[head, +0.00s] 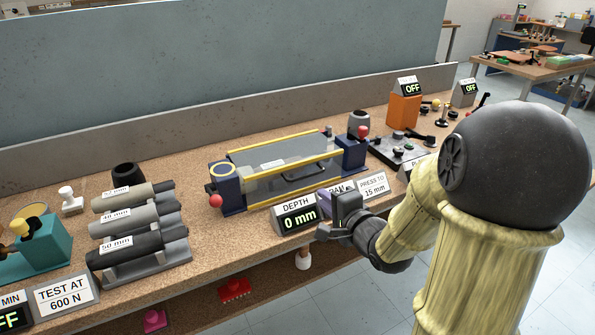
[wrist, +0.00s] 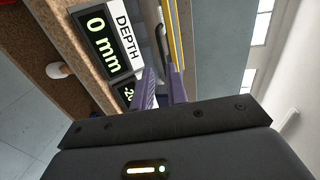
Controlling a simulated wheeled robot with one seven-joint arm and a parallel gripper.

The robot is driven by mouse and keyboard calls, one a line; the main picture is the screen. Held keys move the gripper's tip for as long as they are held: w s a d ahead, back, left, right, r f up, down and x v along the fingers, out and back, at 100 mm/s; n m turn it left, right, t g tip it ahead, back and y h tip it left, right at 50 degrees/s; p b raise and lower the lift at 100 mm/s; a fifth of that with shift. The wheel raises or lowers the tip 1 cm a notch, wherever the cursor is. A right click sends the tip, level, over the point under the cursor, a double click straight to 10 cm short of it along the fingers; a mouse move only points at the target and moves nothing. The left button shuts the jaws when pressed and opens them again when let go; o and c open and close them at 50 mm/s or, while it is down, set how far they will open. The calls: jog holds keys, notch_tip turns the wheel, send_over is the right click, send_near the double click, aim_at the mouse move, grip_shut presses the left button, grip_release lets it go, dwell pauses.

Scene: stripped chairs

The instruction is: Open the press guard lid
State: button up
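The press guard lid (head: 285,155) is a clear panel with yellow edge strips, lying flat and closed between two navy end blocks. A dark bar handle (head: 305,171) shows on its front part. My gripper (head: 333,218) is in front of the bench's front edge, near the depth display (head: 297,216), apart from the lid and handle. In the wrist view its two purple-grey fingers (wrist: 164,88) stand apart with nothing between them. A yellow strip of the guard (wrist: 174,35) shows beyond the fingers.
The depth display reads 0 mm; a "PRESS TO 15 mm" sign (head: 373,186) stands beside it. Red-knobbed levers are at the left block (head: 216,200) and right block (head: 362,132). Labelled cylinders (head: 135,225) lie on a rack at left. A grey panel rises behind the bench.

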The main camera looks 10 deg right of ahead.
aim_at(299, 179)
jog(key=x, duration=1.4)
jog(key=shift+w, duration=0.2)
grip_shut()
